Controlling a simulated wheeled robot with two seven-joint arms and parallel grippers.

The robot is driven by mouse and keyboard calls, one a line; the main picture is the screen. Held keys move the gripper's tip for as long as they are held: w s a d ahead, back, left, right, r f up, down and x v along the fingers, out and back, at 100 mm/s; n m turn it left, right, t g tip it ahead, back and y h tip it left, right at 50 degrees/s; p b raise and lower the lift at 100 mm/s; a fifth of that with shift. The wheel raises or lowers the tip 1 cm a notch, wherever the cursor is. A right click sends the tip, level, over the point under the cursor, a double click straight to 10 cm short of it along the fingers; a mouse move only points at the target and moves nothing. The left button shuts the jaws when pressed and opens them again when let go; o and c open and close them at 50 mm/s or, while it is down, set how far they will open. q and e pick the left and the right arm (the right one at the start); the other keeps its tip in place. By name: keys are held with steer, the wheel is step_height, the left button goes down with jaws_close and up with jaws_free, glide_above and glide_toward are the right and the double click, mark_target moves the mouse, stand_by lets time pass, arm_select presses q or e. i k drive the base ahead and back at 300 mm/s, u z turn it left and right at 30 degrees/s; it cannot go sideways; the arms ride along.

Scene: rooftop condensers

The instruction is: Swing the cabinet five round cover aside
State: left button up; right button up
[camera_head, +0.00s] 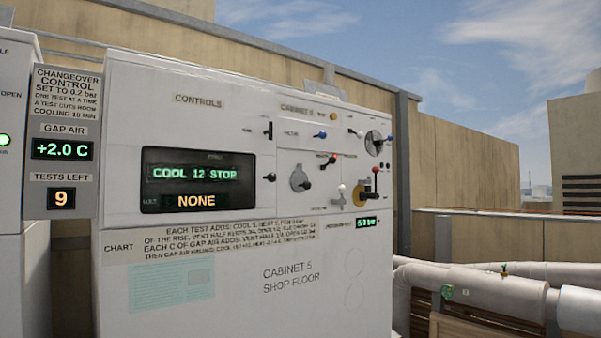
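Cabinet five (240,262) is a white box lettered "CABINET 5 SHOP FLOOR". Its upper front carries a control panel. A grey round cover (298,178) sits at the panel's middle, with a dark knob (306,185) at its lower right edge. What lies behind this cover is hidden. A darker round dial or fan opening (374,142) is at the panel's upper right. Neither of my grippers is in view.
A display (198,180) reads "COOL 12 STOP" and "NONE". A side sign (63,150) shows +2.0 C and 9 tests left. Pipes (490,288) run at the lower right.

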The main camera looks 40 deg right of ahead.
mark_target(299, 182)
steer(key=z, duration=0.15)
steer(key=i, duration=0.95)
steer(key=z, duration=0.3)
